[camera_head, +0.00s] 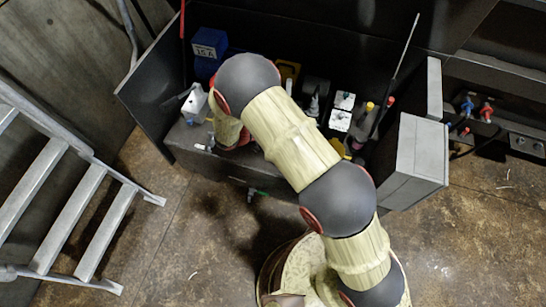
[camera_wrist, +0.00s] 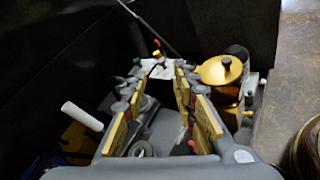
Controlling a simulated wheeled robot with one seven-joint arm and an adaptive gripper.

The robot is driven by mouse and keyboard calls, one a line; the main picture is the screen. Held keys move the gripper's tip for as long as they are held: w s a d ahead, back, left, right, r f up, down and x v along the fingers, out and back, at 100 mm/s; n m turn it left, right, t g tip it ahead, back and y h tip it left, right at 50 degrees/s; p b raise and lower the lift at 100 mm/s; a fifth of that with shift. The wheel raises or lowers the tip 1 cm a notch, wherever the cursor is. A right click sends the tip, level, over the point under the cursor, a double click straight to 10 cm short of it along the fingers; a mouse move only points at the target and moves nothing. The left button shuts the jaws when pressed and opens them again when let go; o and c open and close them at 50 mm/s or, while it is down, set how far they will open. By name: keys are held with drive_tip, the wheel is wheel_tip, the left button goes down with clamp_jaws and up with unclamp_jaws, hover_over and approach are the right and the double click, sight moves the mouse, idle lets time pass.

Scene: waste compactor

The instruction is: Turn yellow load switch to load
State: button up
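A small yellow-topped knob (camera_head: 369,106) stands near the right end of the dark open cabinet in the head view. In the wrist view a small yellow knob (camera_wrist: 157,54) shows beyond my fingertips, below a red one; it looks like the same part. I cannot tell for sure which yellow part is the load switch, and no "load" marking is legible. My gripper (camera_wrist: 161,84) is open, its two yellow-padded fingers apart with nothing held between them. The yellow knob is farther off, apart from the fingers. In the head view my arm hides my gripper.
White-topped boxes (camera_head: 341,111) stand beside the knob. A gold round cap (camera_wrist: 218,70) is right of my fingers. A blue box (camera_head: 209,43) and a white bottle-like part (camera_head: 195,103) are at the cabinet's left. A metal ladder (camera_head: 75,205) stands left; the floor before the cabinet is mostly clear.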

drive_tip(key=s+a+f+n+t+y, duration=0.25)
drive_tip(key=a+f+n+t, duration=0.2)
drive_tip(key=f, duration=0.45)
drive_tip(key=s+a+f+n+t+y, duration=0.25)
drive_tip(key=f+n, duration=0.25)
drive_tip(key=f, duration=0.5)
drive_tip(key=s+a+f+n+t+y, duration=0.25)
drive_tip(key=a+f+n+t, duration=0.2)
drive_tip(key=f, duration=0.45)
drive_tip(key=shift+n, duration=0.3)
drive_tip(key=shift+f+x, duration=0.2)
drive_tip(key=shift+x, duration=1.85)
drive_tip(key=shift+f+x, duration=0.15)
drive_tip(key=shift+x, duration=1.9)
drive_tip(key=shift+c, duration=0.8)
clamp_jaws()
